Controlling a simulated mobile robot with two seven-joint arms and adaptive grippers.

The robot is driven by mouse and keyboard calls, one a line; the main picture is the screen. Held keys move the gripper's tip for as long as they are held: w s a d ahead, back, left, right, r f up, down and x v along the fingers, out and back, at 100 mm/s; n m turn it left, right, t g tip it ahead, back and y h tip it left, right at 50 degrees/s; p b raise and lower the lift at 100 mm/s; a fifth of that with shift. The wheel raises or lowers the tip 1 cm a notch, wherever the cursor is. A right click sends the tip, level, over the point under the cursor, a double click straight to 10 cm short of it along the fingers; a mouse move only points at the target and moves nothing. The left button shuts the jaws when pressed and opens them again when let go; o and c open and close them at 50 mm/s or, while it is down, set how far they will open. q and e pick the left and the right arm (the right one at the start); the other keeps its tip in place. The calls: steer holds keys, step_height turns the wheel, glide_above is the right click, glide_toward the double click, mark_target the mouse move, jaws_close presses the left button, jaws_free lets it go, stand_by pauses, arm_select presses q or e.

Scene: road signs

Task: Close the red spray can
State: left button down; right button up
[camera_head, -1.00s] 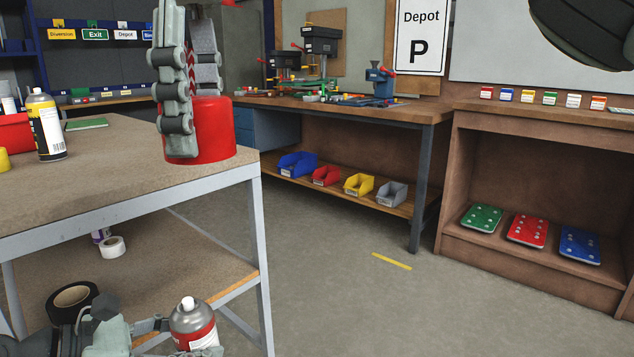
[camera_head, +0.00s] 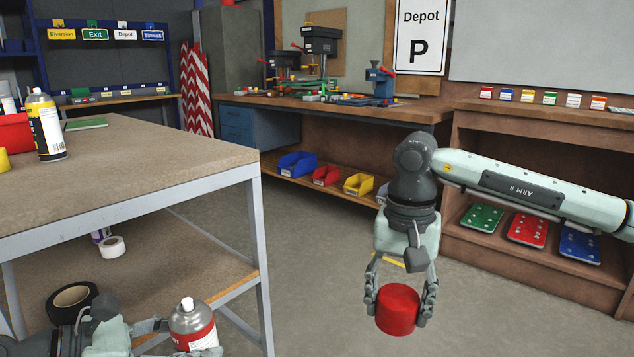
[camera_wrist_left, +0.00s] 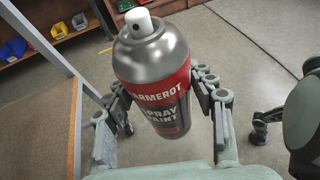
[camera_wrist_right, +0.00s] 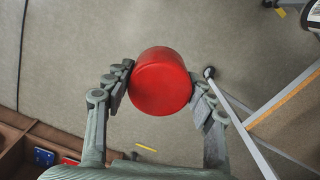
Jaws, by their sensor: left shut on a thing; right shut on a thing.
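The red spray can (camera_head: 193,325) has a silver shoulder and a bare white nozzle on top. My left gripper (camera_head: 178,338) is shut around its body at the lower left of the head view. In the left wrist view the can (camera_wrist_left: 155,80) stands between the fingers, its label reading "SPRAY PAINT". The red cap (camera_head: 397,309) is held by my right gripper (camera_head: 400,298), which points down over the floor, right of the can and apart from it. In the right wrist view the cap (camera_wrist_right: 160,82) sits between both fingertips.
The workbench (camera_head: 150,160) with a lower shelf stands at the left; a yellow spray can (camera_head: 46,125) is on its top. Black tape (camera_head: 73,297) and white tape (camera_head: 112,246) lie on the shelf. The floor (camera_head: 310,260) between my grippers is clear.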

steer(key=s+d+f+n, duration=0.3)
steer(key=d+f+n, duration=0.1)
steer(key=d+f, duration=0.2)
steer(key=shift+s+f, duration=0.25)
steer(key=shift+f, duration=0.5)
arm_select(q)
steer(key=shift+d, duration=0.1)
steer(key=s+d+f+m+g+h, duration=0.2)
steer(key=d+m+g, duration=0.6)
steer(key=d, duration=0.5)
steer(key=shift+d+g+h, duration=0.2)
steer(key=shift+g+h, duration=0.1)
steer(key=shift+g, duration=0.1)
arm_select(e)
steer(key=s+a+r+n, duration=0.1)
steer(key=a+r+n, duration=0.1)
steer(key=a+r, duration=0.6)
steer(key=s+a+r+n, duration=0.1)
steer(key=a+r+n, duration=0.1)
steer(key=a+r, duration=0.6)
steer(key=a, duration=0.7)
